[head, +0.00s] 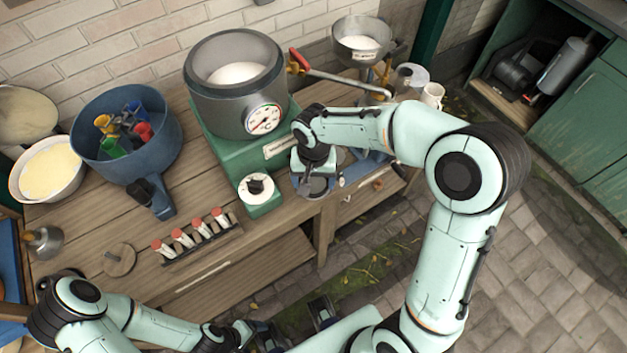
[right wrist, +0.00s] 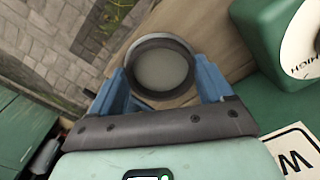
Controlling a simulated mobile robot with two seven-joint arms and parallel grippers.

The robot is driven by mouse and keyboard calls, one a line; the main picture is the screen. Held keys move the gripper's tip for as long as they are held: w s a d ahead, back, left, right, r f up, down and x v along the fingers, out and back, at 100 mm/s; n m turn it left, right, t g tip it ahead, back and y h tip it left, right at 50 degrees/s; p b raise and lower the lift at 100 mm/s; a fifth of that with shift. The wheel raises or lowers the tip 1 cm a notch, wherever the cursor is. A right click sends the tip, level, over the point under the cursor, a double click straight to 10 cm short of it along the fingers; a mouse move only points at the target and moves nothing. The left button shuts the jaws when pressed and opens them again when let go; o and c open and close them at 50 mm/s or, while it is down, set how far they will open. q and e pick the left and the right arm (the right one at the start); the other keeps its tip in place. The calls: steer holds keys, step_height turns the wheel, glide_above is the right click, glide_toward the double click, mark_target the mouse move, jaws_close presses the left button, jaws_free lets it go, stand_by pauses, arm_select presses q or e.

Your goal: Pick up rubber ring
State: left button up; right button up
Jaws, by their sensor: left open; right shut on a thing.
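The rubber ring (right wrist: 133,86) is a dark round band around a pale grey round face in the right wrist view. It sits between the blue fingers of my right gripper (right wrist: 160,85), which is shut on it. In the head view my right gripper (head: 316,180) points down at the front edge of the bench, right of the green scale base, and the ring is partly hidden there. I cannot tell whether the ring is clear of the surface below. My left gripper (head: 296,325) is open and empty at the bottom of the head view, in front of the bench.
The wooden bench (head: 90,225) holds a grey pot with a gauge (head: 238,105), a green block with a white dial (head: 258,190), a blue pan (head: 125,165) and a rack of red-capped tubes (head: 205,245). Paved floor (head: 540,260) lies open at right.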

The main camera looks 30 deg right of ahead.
steer(key=shift+r, duration=0.1)
arm_select(q)
steer(key=r+p, duration=0.1)
steer(key=w+r+p, duration=0.1)
steer(key=r, duration=0.1)
steer(key=shift+w+r+p, duration=0.1)
steer(key=shift+w+p, duration=0.25)
steer(key=shift+p, duration=0.05)
arm_select(e)
step_height(320, 180, up, 20)
